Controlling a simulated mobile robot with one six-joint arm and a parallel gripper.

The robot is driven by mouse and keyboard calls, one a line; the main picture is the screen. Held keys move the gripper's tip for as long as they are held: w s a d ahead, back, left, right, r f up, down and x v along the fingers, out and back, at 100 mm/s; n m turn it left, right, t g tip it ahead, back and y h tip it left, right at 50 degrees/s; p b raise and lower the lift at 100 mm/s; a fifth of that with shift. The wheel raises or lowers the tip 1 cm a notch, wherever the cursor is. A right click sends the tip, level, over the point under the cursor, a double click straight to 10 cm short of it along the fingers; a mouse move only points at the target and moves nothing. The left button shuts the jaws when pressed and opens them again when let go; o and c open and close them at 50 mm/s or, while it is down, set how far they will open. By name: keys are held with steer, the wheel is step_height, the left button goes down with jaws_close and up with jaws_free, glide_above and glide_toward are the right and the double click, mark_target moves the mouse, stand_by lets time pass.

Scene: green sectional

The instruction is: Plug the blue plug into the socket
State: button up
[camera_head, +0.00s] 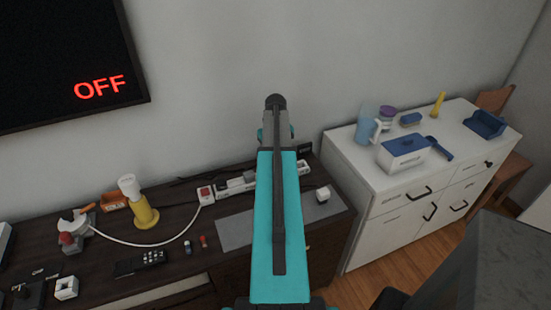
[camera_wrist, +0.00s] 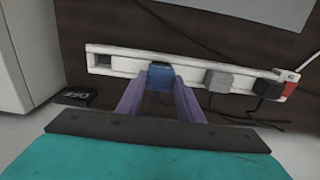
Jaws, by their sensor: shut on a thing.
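The blue plug (camera_wrist: 160,76) is between the two purple fingers of my gripper (camera_wrist: 160,84) in the wrist view, and the gripper is shut on it. The plug is at the white socket strip (camera_wrist: 132,64), overlapping it in the picture. I cannot tell whether it is seated in a socket or just in front of it. An empty-looking socket (camera_wrist: 104,60) is at the strip's left end. In the head view my arm hides the plug, my fingers and part of the strip (camera_head: 228,187).
Grey (camera_wrist: 219,80) and black (camera_wrist: 268,88) plugs sit in the strip to the right, by a red switch (camera_wrist: 291,77). A white plug (camera_head: 323,193) lies on the dark table. The wall screen (camera_head: 70,60) reads OFF. A white cabinet (camera_head: 360,200) stands at right.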

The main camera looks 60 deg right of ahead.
steer(key=shift+f+b, duration=0.5)
steer(key=shift+f, duration=0.8)
steer(key=o, duration=1.2)
steer(key=shift+c, duration=0.2)
steer(key=shift+r, duration=0.2)
step_height(320, 180, up, 14)
steer(key=b, duration=0.2)
steer(key=shift+f+b, duration=0.25)
steer(key=shift+b, duration=0.15)
steer(key=shift+r, duration=0.1)
